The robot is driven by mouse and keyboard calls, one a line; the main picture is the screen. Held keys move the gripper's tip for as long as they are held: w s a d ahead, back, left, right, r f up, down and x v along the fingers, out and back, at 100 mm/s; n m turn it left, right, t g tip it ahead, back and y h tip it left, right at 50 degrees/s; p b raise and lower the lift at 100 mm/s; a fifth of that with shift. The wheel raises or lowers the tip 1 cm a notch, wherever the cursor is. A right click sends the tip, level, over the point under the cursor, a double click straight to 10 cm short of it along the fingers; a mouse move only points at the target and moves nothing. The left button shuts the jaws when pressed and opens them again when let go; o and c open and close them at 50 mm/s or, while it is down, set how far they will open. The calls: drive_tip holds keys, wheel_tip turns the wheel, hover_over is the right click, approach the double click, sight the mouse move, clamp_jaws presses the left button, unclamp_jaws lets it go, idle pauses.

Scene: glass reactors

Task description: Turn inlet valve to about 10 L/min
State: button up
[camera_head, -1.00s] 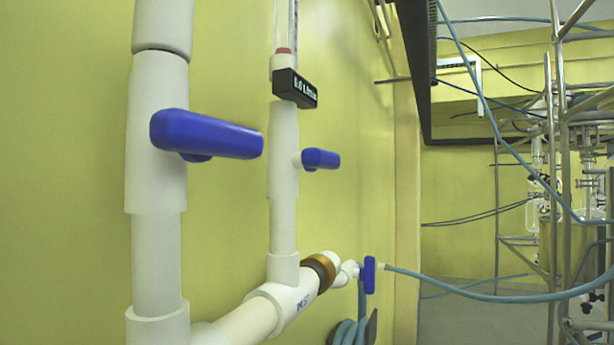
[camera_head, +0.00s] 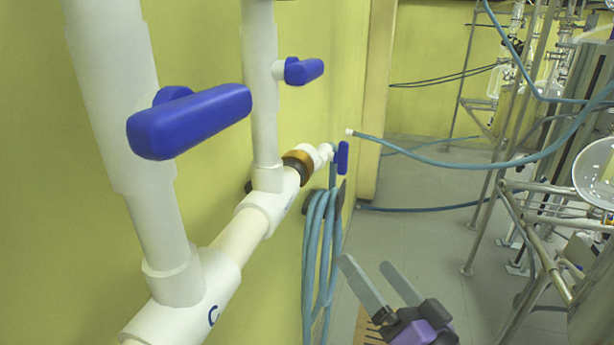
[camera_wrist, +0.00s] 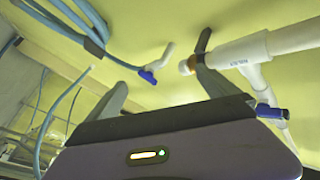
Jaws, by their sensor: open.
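Three blue valve handles show in the head view. The large near handle (camera_head: 190,122) is on the left white pipe (camera_head: 112,90). A smaller handle (camera_head: 304,70) is on the second vertical pipe (camera_head: 262,110). A small upright handle (camera_head: 342,158) is at the hose outlet past the brass collar (camera_head: 298,165). No label shows which is the inlet valve. My gripper (camera_head: 366,263) is open and empty, low and right of the pipes, apart from every handle. In the wrist view, one blue handle (camera_wrist: 148,76) appears between the fingers and another (camera_wrist: 272,111) right of them. No flow readout is visible now.
A coiled blue hose (camera_head: 318,235) hangs on the wall below the outlet. Another blue hose (camera_head: 440,163) stretches across to the right. Metal frames with glassware (camera_head: 510,195) stand at the right. Open grey floor (camera_head: 425,220) lies between wall and frames.

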drive_tip(key=w+a+r+n+g+y+p, duration=0.15)
drive_tip(key=r+n+y, duration=0.25)
drive_tip(key=r, duration=0.5)
drive_tip(key=w+r+n+g+y+p, duration=0.1)
drive_tip(key=w+r+n+g+y, duration=0.15)
drive_tip(key=r, duration=0.55)
drive_tip(key=n+g+y+p, duration=0.2)
drive_tip(key=n+g+y, duration=0.1)
drive_tip(key=n+g, duration=0.6)
approach(317, 74)
drive_tip(key=a+t, duration=0.1)
drive_tip(key=a, duration=0.3)
drive_tip(key=shift+n, duration=0.35)
drive_tip(key=p+x, duration=0.1)
drive_tip(key=x, duration=0.1)
drive_tip(key=p+x, duration=0.1)
drive_tip(key=x, duration=0.2)
drive_tip(key=p+x, duration=0.1)
drive_tip(key=x, duration=0.1)
drive_tip(key=shift+w+a, duration=0.1)
drive_tip(key=shift+w, duration=0.35)
drive_tip(key=shift+c, duration=0.5)
drive_tip(key=c, duration=1.3)
drive_tip(key=shift+o, duration=0.2)
drive_tip(key=shift+f, duration=0.1)
